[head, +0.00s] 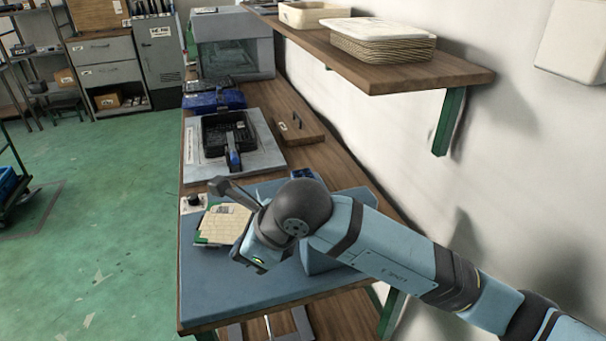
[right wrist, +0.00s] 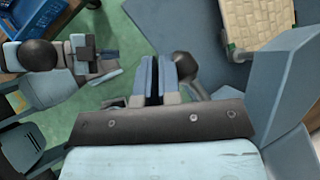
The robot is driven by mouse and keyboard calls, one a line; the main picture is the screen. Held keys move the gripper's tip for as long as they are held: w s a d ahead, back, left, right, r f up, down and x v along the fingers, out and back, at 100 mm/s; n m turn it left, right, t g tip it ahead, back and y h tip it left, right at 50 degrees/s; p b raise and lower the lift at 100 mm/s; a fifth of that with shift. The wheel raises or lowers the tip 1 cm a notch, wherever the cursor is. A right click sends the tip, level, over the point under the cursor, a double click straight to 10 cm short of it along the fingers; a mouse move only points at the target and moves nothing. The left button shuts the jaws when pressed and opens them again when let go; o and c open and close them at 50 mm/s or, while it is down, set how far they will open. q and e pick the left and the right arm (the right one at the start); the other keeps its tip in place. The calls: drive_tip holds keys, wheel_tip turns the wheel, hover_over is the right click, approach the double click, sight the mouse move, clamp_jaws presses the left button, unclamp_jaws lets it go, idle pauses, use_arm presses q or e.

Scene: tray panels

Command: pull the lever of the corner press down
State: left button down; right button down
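The corner press (head: 318,262) is a blue-grey block on the blue mat, largely hidden behind my right arm in the head view. It also shows at the right of the right wrist view (right wrist: 278,90). Its lever, a grey rod with a dark rounded knob (head: 219,186), sticks out up and left past my wrist. In the right wrist view the knob (right wrist: 186,65) is just right of my right gripper (right wrist: 153,65). The right fingers look closed together with nothing between them; contact with the knob cannot be told. My left gripper (right wrist: 100,55) seems to show small and unclear at left.
A beige board with green edges (head: 222,226) lies on the mat (head: 215,285) left of the press. Behind are a black tray (head: 215,135) on a grey plate and a blue case (head: 205,101). A wooden shelf (head: 395,75) overhangs the bench at right. Green floor is open left.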

use_arm(q)
drive_tip(key=shift+f, duration=0.3)
use_arm(e)
drive_tip(key=shift+s+d+f, duration=0.1)
drive_tip(key=shift+f, duration=0.7)
drive_tip(key=shift+s+d+f, duration=0.1)
drive_tip(key=shift+f, duration=0.65)
use_arm(q)
drive_tip(key=shift+w+a+r+p, duration=0.15)
drive_tip(key=shift+w+a+p, duration=0.1)
drive_tip(key=shift+p, duration=0.85)
use_arm(e)
wheel_tip(320, 180, up, 23)
drive_tip(key=shift+w+a, duration=0.15)
drive_tip(key=shift+a, duration=0.05)
